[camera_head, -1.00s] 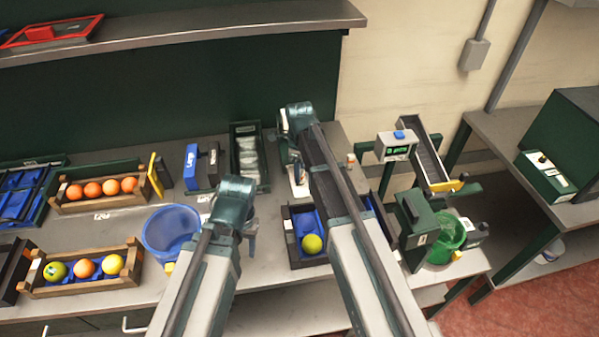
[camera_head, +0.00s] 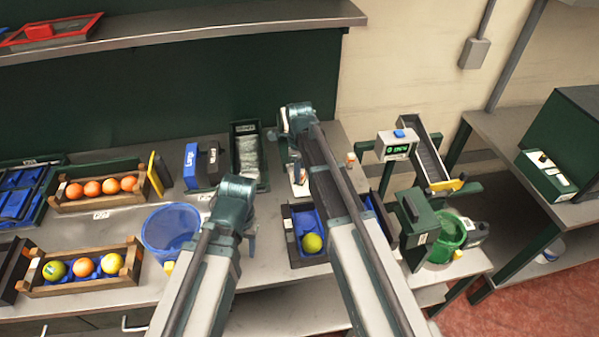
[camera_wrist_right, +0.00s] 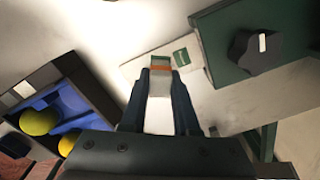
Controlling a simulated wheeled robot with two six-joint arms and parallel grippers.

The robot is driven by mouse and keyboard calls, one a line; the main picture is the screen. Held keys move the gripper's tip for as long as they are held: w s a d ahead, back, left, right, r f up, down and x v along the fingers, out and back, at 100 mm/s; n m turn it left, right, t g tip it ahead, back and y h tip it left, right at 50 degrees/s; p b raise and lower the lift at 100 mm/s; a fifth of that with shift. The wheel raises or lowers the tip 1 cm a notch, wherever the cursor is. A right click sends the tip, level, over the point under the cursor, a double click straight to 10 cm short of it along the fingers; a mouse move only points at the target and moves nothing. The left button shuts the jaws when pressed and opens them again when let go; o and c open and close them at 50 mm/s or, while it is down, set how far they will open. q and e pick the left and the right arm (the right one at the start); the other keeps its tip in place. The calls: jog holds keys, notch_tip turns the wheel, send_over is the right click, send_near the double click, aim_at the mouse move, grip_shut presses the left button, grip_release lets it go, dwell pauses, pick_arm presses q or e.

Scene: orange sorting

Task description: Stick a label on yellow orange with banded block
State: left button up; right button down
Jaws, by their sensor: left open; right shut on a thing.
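My right gripper (camera_wrist_right: 160,88) is shut on the banded block (camera_wrist_right: 160,80), a pale block with an orange and a green band at its far end. In the right wrist view, it is over or close to a white pad with a green label (camera_wrist_right: 181,57); I cannot tell whether they touch. A yellow-green orange (camera_wrist_right: 38,121) and a yellower orange (camera_wrist_right: 66,144) are at the left, apart from the gripper. The head view shows the yellow-green one (camera_head: 312,243) in a blue-lined tray; my right arm hides the other. My left gripper (camera_head: 251,243) is open and empty, left of that tray.
A blue bucket (camera_head: 171,232) stands left of my left gripper. Wooden crates (camera_head: 120,200) hold several oranges and yellow fruits farther left. A green machine (camera_head: 414,222) stands right of my right arm, with a green bucket (camera_head: 450,238) beside it. A small orange-topped bottle (camera_head: 350,159) stands nearby.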

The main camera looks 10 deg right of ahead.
dwell(0.4)
notch_tip(320, 180, up, 7)
jog(key=p, duration=0.7)
pick_arm(q)
notch_tip(320, 180, up, 7)
